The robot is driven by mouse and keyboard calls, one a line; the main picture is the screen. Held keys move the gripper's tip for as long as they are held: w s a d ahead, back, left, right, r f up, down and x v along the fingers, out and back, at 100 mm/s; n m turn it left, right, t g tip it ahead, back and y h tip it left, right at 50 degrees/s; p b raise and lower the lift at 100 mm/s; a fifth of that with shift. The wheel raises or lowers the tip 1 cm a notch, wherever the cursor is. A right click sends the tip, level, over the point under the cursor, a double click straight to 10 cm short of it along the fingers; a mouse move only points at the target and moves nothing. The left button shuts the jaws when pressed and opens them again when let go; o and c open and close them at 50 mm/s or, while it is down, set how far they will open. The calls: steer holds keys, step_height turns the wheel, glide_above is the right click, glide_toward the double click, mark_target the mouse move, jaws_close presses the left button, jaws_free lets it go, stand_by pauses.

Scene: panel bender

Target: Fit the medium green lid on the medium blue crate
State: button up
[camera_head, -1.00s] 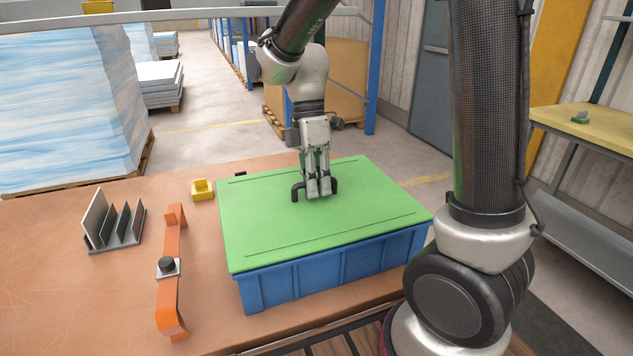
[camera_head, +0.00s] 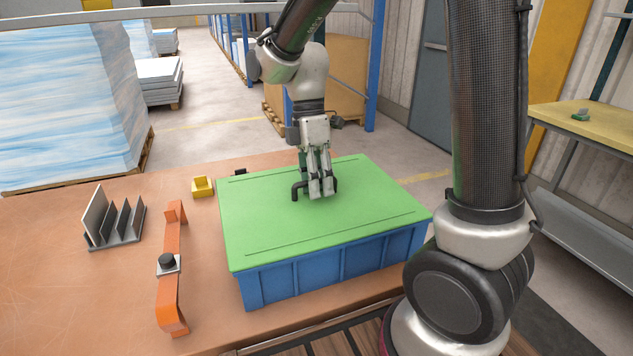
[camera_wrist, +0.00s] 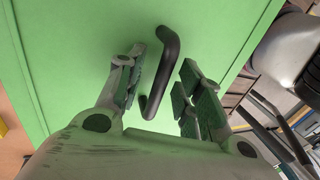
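The medium green lid (camera_head: 265,215) lies over the top of the medium blue crate (camera_head: 330,264) on the table. Its edges line up closely with the crate's walls on the sides I see; the far side is hidden. A black bar handle (camera_head: 296,192) stands up from the middle of the lid. My gripper (camera_head: 320,194) points down at the handle. In the wrist view the handle (camera_wrist: 165,62) runs between the two fingers of my gripper (camera_wrist: 162,88), with gaps visible, so the fingers look open around it.
On the table (camera_head: 60,290) left of the crate are an orange bracket (camera_head: 171,290), a small yellow bin (camera_head: 202,187) and a grey slotted rack (camera_head: 116,225). A small black item (camera_head: 240,172) lies behind the crate. The table's front left is clear.

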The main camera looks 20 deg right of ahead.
steer(key=v, duration=1.2)
steer(key=s+d+f+m, duration=0.1)
steer(key=m, duration=0.2)
steer(key=s+d+f+m+t, duration=0.1)
steer(key=d+m, duration=0.1)
steer(key=m, duration=0.2)
steer(key=s+d+f+m+t, duration=0.1)
steer(key=m, duration=0.2)
steer(key=shift+s+d+m, duration=0.2)
steer(key=shift+s+m, duration=0.1)
steer(key=s+d+r+m+t, duration=0.2)
steer(key=s+d+m+t, duration=0.3)
steer(key=s+d, duration=0.5)
steer(key=s+m, duration=0.2)
steer(key=s, duration=0.1)
steer(key=shift+d+r+t, duration=0.15)
steer(key=shift+d+t, duration=0.1)
steer(key=shift+t, duration=0.15)
